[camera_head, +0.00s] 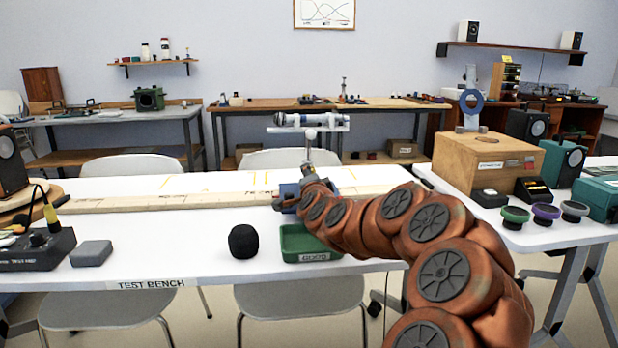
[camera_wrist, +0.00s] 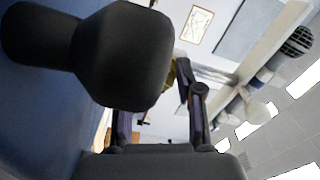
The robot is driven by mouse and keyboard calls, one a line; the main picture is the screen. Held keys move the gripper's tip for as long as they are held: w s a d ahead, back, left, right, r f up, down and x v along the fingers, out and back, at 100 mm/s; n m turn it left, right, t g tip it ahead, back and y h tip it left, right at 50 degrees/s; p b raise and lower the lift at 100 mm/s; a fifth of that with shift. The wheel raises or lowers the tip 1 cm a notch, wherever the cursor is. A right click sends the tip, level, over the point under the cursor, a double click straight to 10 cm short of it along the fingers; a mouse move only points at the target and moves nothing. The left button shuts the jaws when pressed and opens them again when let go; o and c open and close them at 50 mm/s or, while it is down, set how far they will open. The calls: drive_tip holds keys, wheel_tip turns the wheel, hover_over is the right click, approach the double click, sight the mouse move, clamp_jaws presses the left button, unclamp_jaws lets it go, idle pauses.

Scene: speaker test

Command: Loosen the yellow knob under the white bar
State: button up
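The white bar (camera_head: 308,128) sits level on top of an upright metal stand (camera_head: 308,155) at the far side of the front bench. It also shows slanting in the wrist view (camera_wrist: 268,42). A small patch of the yellow knob (camera_wrist: 171,76) shows in the wrist view, mostly hidden behind a large black knob-shaped part (camera_wrist: 125,55). My gripper (camera_wrist: 155,108) has its two dark fingers either side of the space below that patch. The left fingertip is hidden, so I cannot tell whether the fingers touch the yellow knob.
A blue clamp-like base (camera_head: 287,193) is beside the stand. A green bin (camera_head: 300,246) and black foam ball (camera_head: 243,241) stand nearer. A wooden box (camera_head: 487,160) stands on the right bench. The white bench (camera_head: 165,240) is clear at centre left.

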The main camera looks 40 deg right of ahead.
drive_tip(key=o, duration=0.3)
drive_tip(key=v, duration=1)
drive_tip(key=shift+s+a+r, duration=0.15)
drive_tip(key=shift+s+a, duration=0.45)
drive_tip(key=shift+s, duration=0.2)
idle(0.4)
